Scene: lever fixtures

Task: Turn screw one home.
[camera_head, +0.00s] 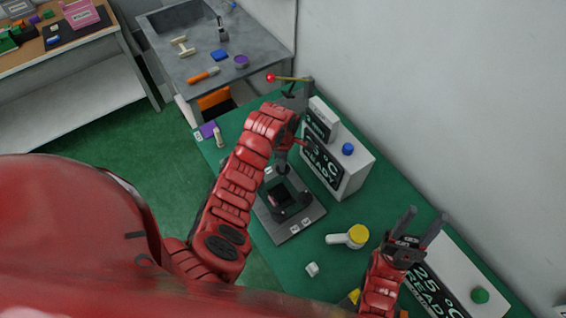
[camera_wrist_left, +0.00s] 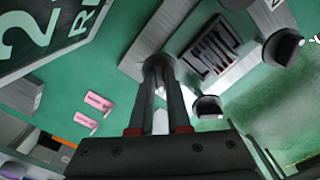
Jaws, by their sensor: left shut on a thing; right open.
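A grey fixture plate (camera_head: 292,233) lies on the green table, with a dark block (camera_wrist_left: 212,45) in its middle. Dark screw knobs stand around the block. One knob (camera_wrist_left: 283,46) and another knob (camera_wrist_left: 208,106) are free in the left wrist view. My left gripper (camera_wrist_left: 160,66) points down at the plate and is shut on a third screw (camera_head: 282,169) at its far end; the fingers hide most of it. I cannot read which number this screw bears. In the head view the left gripper (camera_head: 283,155) is partly behind its arm. My right gripper (camera_head: 421,220) is open and empty.
A white READY display box (camera_head: 347,178) stands close right of the left gripper. A red-tipped lever (camera_head: 287,78) is behind it. A yellow-capped white object (camera_head: 347,237) and a small white cube (camera_head: 312,269) lie nearer. A second display box (camera_head: 480,275) is beside the right gripper.

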